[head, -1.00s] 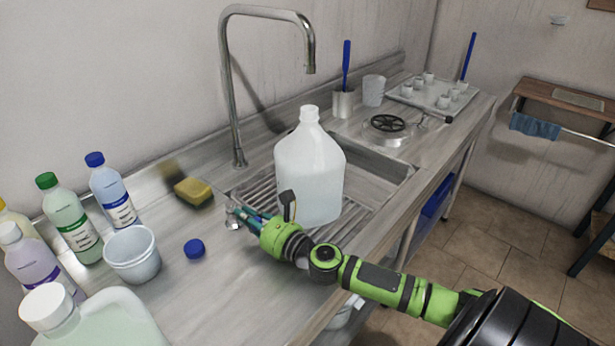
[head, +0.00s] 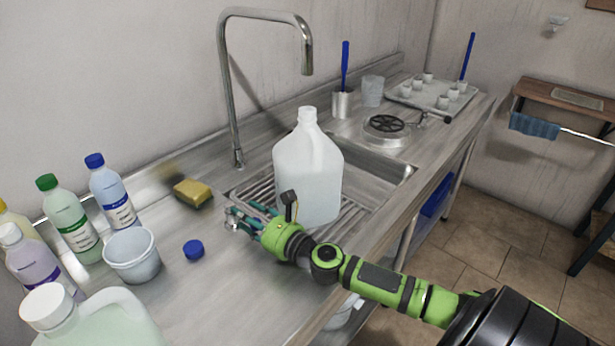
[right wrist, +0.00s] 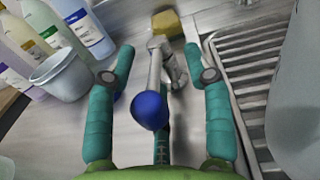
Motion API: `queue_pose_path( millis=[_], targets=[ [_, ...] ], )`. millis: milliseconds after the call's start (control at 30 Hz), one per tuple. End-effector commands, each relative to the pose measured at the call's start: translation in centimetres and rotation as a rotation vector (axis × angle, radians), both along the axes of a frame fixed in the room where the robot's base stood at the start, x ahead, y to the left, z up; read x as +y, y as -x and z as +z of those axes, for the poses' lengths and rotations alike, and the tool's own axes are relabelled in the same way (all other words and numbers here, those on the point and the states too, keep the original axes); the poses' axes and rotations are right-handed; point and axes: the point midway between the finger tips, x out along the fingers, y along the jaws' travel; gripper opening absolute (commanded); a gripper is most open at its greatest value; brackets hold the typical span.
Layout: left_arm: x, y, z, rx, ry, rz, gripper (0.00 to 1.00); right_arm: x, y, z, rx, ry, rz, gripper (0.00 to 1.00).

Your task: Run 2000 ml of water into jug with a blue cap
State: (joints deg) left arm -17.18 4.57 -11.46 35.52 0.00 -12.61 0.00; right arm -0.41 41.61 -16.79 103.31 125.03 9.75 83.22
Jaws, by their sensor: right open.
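The translucent white jug (head: 308,180) stands upright and uncapped by the ribbed drainer and sink, its mouth below the tap spout (head: 307,68). No water stream shows, and I cannot tell a level inside. A blue cap (head: 193,249) lies on the counter left of my right gripper; a sliver of blue also shows behind a finger in the right wrist view. My right gripper (head: 243,220) is open at the jug's near left. In the right wrist view, its teal fingers stand on both sides of a silver lever with a blue knob (right wrist: 150,110), with visible gaps. My left gripper is not in view.
A white-capped jug (head: 95,325), a small bucket (head: 132,255) and several bottles (head: 68,217) stand at the left. A yellow sponge (head: 193,192) lies behind my gripper. A burner (head: 387,130) and a tray of cups (head: 435,95) are farther right.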

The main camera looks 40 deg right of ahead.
Motion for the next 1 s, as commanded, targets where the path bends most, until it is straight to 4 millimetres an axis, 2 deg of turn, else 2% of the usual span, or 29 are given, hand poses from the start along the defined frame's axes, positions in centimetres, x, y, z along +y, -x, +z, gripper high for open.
queue_pose_path(
  millis=[367,1000],
  targets=[
    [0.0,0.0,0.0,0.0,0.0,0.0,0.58,0.0,0.2,0.0,-0.001,0.0,0.0,0.61],
    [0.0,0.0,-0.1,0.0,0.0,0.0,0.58,-1.0,3.8,0.0,0.0,-0.001,0.0,0.61]
  ],
)
